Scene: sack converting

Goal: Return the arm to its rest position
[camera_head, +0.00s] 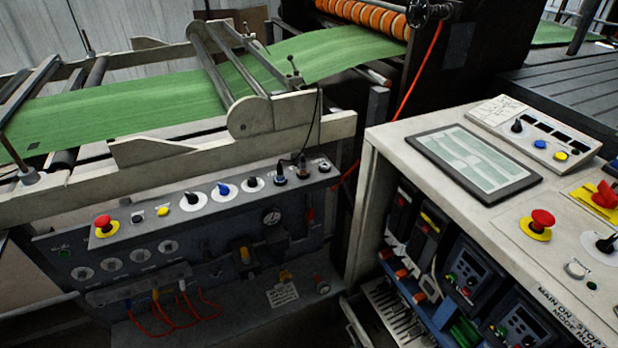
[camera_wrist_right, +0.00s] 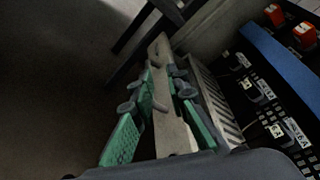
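My right gripper (camera_wrist_right: 158,95) shows in the right wrist view, its two fingers with green pads spread apart. The gap between the pads holds nothing that I can make out as gripped; a pale beam shows through it, apparently behind. Neither of my arms shows in the head view. My left gripper is in no view. In the head view the pale control console (camera_head: 395,145) stands at the right, and the sack machine with its green web (camera_head: 150,105) runs across the left.
The console carries a flat screen (camera_head: 474,160), a red emergency button (camera_head: 541,220) and a red rotary switch (camera_head: 604,195). Another red button (camera_head: 104,224) sits on the machine's knob panel. In the wrist view, a blue-edged device rack (camera_wrist_right: 276,70) is close on the right; dark floor lies left.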

